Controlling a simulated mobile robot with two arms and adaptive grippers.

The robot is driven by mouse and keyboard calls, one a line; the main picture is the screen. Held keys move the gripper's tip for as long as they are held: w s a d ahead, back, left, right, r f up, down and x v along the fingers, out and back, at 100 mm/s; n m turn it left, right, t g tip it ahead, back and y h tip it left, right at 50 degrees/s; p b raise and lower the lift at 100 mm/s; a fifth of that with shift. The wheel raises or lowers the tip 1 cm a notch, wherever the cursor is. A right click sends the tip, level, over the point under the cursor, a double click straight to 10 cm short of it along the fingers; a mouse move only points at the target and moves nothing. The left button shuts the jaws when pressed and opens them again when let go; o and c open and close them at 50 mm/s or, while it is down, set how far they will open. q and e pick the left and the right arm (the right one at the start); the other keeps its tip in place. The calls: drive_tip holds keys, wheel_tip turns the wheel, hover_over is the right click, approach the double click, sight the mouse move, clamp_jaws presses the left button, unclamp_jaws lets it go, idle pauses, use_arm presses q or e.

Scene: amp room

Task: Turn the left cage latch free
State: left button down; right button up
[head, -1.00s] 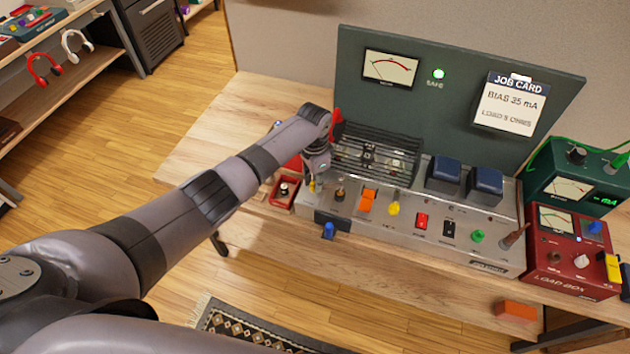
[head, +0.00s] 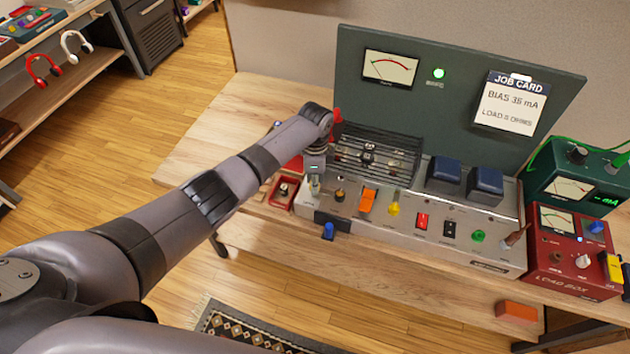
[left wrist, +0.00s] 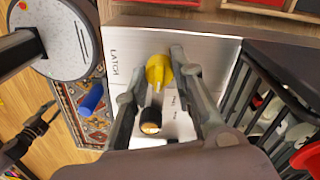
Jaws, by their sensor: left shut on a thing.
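The left cage latch, a yellow knob (left wrist: 159,72), stands on the metal amp chassis (head: 455,245) beside the printed word LATCH in the left wrist view. My left gripper (head: 314,188) is over the chassis's left front corner, and its fingers (left wrist: 163,85) are shut on the knob from both sides. In the head view the gripper mostly hides the latch. The black barred cage (head: 377,150) sits on the chassis just behind; it also shows at the right of the left wrist view (left wrist: 262,92).
A black-and-gold knob (left wrist: 150,122) is close to the fingers. An orange switch (head: 368,200) and a yellow knob (head: 394,208) are farther right. A blue knob (head: 328,231) sticks out in front. A red tray (head: 284,190) lies left of the chassis.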

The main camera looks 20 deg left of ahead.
use_arm(q)
drive_tip(key=shift+r, duration=0.1)
drive_tip(key=c, duration=1.4)
unclamp_jaws()
drive_tip(key=shift+o, duration=0.2)
wheel_tip(320, 180, up, 12)
drive_tip(key=shift+w, duration=0.2)
